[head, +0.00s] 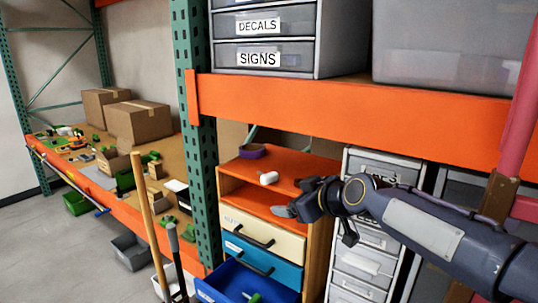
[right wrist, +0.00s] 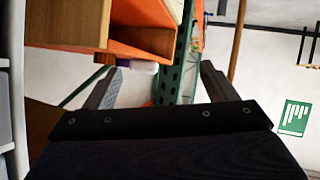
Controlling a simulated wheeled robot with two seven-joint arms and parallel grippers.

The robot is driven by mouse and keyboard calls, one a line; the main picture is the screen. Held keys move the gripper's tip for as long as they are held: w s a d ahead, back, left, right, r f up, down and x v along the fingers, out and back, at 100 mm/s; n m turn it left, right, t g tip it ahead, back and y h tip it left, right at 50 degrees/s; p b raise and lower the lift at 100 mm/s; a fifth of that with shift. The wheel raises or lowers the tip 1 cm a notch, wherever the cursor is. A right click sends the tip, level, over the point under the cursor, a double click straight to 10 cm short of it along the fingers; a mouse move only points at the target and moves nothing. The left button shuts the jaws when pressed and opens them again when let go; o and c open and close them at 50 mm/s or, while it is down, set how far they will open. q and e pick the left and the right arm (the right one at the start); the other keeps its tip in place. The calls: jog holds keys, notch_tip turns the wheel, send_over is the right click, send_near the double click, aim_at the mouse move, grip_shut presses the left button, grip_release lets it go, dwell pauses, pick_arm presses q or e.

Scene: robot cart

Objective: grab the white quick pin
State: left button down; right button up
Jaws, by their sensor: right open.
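The white quick pin (head: 268,178) is a small white piece on top of the orange cabinet (head: 300,165), near its front edge. My right gripper (head: 288,200) is in front of the cabinet, a little right of and nearer than the pin, and apart from it. In the right wrist view my right gripper (right wrist: 160,78) has its two fingers spread wide with nothing between them. A small whitish piece by the cabinet edge shows there beyond the fingers, but I cannot tell if it is the pin. My left gripper is not in view.
A purple ring-like object (head: 252,151) lies behind the pin on the cabinet top. A green post (head: 195,130) stands just left, and an orange shelf beam (head: 350,105) crosses above. Grey drawers (head: 362,265) stand right. An open blue drawer (head: 240,285) juts out below.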

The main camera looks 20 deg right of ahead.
jog(key=n+t, duration=0.1)
jog(key=n, duration=0.1)
send_near(271, 176)
jog(key=x, duration=0.3)
jog(key=p+x, duration=0.2)
jog(key=x, duration=0.5)
jog(key=shift+w+a+f+p, duration=0.1)
jog(key=shift+w+f+p, duration=0.05)
jog(key=shift+w+p, duration=0.2)
jog(key=c, duration=1.1)
